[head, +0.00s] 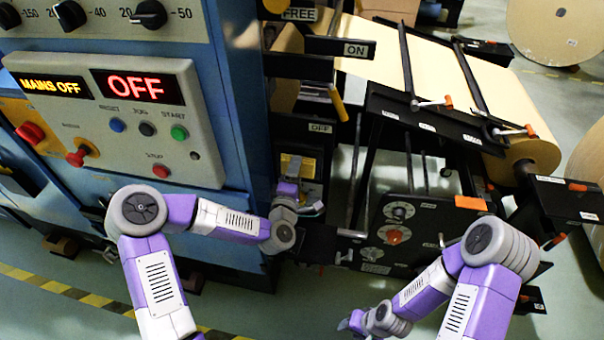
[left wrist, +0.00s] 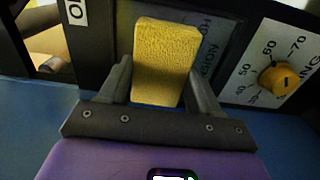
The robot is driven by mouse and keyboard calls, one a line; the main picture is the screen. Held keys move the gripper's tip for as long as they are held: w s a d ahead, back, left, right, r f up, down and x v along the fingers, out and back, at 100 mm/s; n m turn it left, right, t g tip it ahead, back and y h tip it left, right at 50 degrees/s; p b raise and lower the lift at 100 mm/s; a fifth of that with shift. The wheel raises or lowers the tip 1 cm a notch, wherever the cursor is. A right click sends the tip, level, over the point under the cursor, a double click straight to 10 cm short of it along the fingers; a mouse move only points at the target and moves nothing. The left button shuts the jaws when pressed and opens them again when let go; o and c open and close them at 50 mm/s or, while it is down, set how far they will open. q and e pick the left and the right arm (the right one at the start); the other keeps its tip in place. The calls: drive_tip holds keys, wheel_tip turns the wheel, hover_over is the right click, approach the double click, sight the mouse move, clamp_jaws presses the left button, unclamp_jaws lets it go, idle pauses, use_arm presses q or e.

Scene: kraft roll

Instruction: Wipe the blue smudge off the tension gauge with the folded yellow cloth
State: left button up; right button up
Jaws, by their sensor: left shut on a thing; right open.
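My left gripper (left wrist: 158,88) is shut on the folded yellow cloth (left wrist: 165,60), which stands up between its two fingers in the left wrist view. The cloth is in front of a dark grey face with printed lettering, the tension gauge (left wrist: 219,45), and covers part of it. I cannot tell whether the cloth touches it. No blue smudge shows. In the head view my left gripper (head: 292,184) is at the machine's front, just below a small yellow patch. My right gripper (head: 352,322) is low near the bottom edge, small and away from the gauge; it is open.
A dial with a yellow knob (left wrist: 280,78) is right of the gauge. The control box (head: 110,120) reads MAINS OFF and OFF. Kraft paper (head: 440,70) runs over the frame behind.

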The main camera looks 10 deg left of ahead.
sight(282, 168)
use_arm(q)
drive_tip(key=shift+a, duration=2.05)
drive_tip(key=shift+s+b, duration=0.35)
drive_tip(key=shift+s, duration=2.6)
drive_tip(key=shift+s, duration=0.1)
drive_tip(key=s+p, duration=0.2)
drive_tip(key=p, duration=0.3)
drive_tip(key=shift+s, duration=0.4)
